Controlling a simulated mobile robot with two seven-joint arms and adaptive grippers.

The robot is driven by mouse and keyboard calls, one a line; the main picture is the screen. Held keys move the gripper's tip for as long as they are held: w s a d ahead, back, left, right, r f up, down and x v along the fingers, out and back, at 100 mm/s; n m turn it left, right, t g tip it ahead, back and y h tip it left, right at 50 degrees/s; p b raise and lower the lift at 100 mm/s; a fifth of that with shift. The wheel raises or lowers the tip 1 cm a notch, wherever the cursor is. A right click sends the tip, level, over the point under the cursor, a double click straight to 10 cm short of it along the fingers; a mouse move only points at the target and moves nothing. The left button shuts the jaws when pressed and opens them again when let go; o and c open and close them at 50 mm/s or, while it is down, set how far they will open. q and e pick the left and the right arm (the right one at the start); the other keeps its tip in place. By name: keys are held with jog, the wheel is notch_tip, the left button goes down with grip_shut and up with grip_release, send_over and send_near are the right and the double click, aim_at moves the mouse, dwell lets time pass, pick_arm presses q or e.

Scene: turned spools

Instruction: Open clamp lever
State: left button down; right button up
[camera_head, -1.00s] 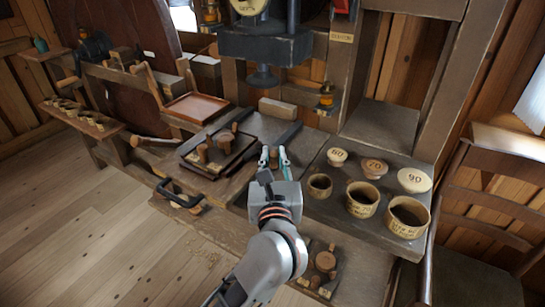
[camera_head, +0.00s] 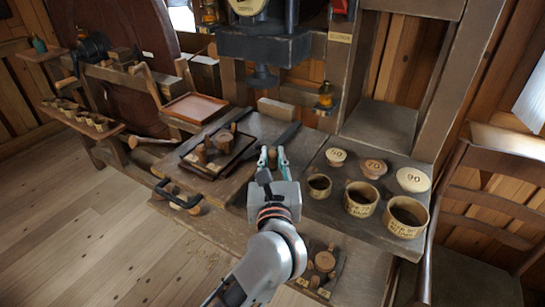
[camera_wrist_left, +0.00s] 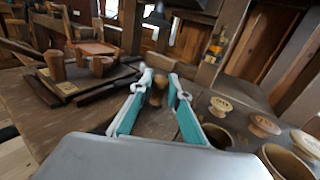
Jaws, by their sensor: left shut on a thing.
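My left gripper (camera_head: 272,154) reaches over the bench from the front, its teal fingers on either side of a small brown wooden knob (camera_head: 272,163). In the left wrist view the knob (camera_wrist_left: 157,90) stands between the fingertips, and the gripper is shut on it. The knob appears to be the clamp lever's handle; the rest of the lever is hidden or cannot be made out. A dark metal strip (camera_head: 287,135) lies on the bench just behind the gripper. My right gripper is not in view.
A dark tray with wooden pegs (camera_head: 204,153) lies left of the gripper. Round numbered lids (camera_head: 412,180) and several open wooden cups (camera_head: 361,200) stand to the right. A press head (camera_head: 262,75) hangs above the bench's back. A chair (camera_head: 480,215) stands at far right.

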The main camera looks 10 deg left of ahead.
pick_arm(q)
jog(key=shift+d+f, duration=0.1)
jog(key=c, duration=1.9)
grip_release()
